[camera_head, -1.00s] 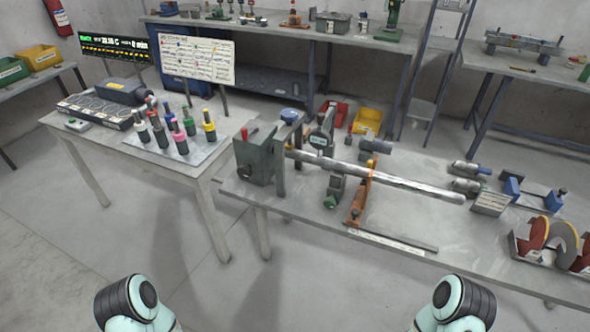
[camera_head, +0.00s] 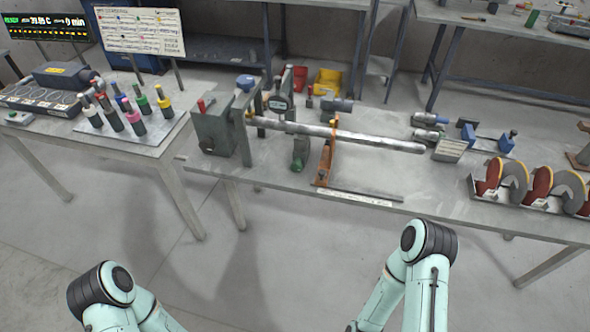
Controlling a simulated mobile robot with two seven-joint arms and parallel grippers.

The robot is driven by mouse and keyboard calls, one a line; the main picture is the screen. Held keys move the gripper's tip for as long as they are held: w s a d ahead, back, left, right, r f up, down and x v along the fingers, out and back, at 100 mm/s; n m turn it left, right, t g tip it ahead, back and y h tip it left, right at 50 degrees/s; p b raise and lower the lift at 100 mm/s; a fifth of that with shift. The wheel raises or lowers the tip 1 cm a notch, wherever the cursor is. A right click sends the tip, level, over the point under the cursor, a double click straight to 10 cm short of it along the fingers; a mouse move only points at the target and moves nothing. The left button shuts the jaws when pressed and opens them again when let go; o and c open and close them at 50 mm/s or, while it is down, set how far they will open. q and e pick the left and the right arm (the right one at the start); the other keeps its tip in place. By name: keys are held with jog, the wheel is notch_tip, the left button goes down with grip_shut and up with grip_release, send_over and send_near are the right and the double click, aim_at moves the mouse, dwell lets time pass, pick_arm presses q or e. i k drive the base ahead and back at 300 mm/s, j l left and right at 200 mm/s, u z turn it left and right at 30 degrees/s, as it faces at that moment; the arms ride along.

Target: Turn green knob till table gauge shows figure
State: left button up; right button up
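A small green knob (camera_head: 297,166) sits low on the front of an upright green stand on the workbench (camera_head: 230,172). A dial gauge (camera_head: 280,104) with a dark rim is mounted just above the long metal bar; its figure is too small to read. The bar, an auger-like rod (camera_head: 375,139), runs from the grey gearbox block (camera_head: 214,135) to the right and rests over an orange support (camera_head: 325,164). My two arms show at the bottom, well in front of the bench and touching nothing there. Both grippers are out of the picture.
A side table (camera_head: 60,130) at left holds a tray of colored-handled tools. Grinding discs (camera_head: 513,177) stand in a rack at the bench's right. Red (camera_head: 294,77) and yellow (camera_head: 328,82) bins sit at the back. The floor before the bench is clear.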

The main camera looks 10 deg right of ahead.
aim_at(296, 166)
jog(key=j+z, duration=0.1)
jog(key=z, duration=0.7)
jog(key=i+j+z, duration=0.1)
jog(key=j+z, duration=0.9)
jog(key=j, duration=0.45)
jog(key=k+j+z, duration=0.15)
jog(key=j, duration=0.45)
